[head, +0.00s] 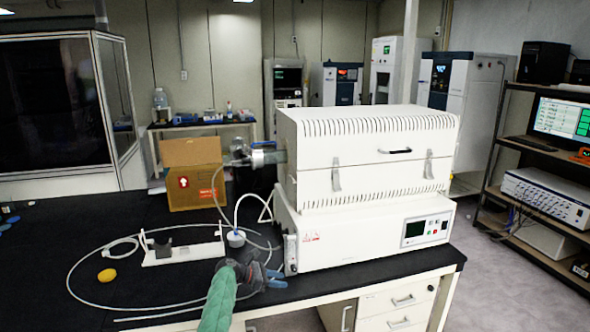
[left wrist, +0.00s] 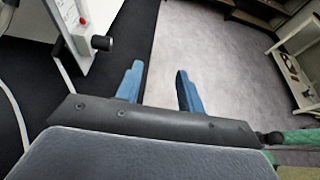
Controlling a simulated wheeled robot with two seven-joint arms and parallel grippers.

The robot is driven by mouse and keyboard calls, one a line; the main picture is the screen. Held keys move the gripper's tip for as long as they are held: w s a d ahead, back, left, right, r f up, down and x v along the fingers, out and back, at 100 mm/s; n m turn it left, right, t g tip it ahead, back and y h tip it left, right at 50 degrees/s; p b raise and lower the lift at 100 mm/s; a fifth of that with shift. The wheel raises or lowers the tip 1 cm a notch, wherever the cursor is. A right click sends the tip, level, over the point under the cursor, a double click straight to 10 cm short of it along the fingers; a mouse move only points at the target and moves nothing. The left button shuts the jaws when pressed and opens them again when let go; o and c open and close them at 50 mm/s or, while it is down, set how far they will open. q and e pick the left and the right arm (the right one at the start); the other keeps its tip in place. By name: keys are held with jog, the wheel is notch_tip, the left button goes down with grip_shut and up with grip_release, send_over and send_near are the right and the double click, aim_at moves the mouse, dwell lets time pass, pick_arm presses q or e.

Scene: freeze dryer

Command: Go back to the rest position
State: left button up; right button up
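My left gripper (head: 273,278) has blue fingers and a dark body, with a green arm coming up from the bottom of the head view. It is just in front of the lower left corner of the white furnace-like machine (head: 372,237). In the left wrist view, my left gripper (left wrist: 160,88) has its two blue fingers apart with nothing between them. Beyond the fingers are the dark table edge and the grey floor. The machine's corner with a black knob (left wrist: 102,43) is at the upper left there. My right gripper is not in view.
A white stand (head: 183,250), a yellow object (head: 107,275) and a looped clear tube lie on the black table (head: 60,290). A cardboard box (head: 193,174) stands behind. A rack with a monitor (head: 560,118) is at right, with open floor (head: 505,265) before it.

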pick_arm(q)
jog(key=s+a+f+m+y+b, duration=0.1)
jog(key=s+a+f+m+y, duration=0.2)
jog(key=s+f, duration=0.95)
jog(key=s+a+f+m+g+y+b, duration=0.1)
jog(key=s+a+f+m+y, duration=0.15)
jog(key=s+f, duration=1)
jog(key=s+a+f+m+y+b, duration=0.1)
jog(key=s+a+f+m+y, duration=0.4)
jog(key=f, duration=1.2)
jog(key=s+a+f+m+b, duration=0.1)
jog(key=s+f+m, duration=0.3)
jog(key=s, duration=0.9)
jog(key=s+f+m+y+b, duration=0.1)
jog(key=s+f+m, duration=0.3)
jog(key=s, duration=1)
jog(key=s+a+f+m+y+b, duration=0.1)
jog(key=s+f+m, duration=0.4)
jog(key=s, duration=0.9)
notch_tip(320, 180, down, 3)
jog(key=shift+s+a+r+g, duration=0.1)
jog(key=shift+s+a+g, duration=0.05)
jog(key=shift+a+g, duration=0.2)
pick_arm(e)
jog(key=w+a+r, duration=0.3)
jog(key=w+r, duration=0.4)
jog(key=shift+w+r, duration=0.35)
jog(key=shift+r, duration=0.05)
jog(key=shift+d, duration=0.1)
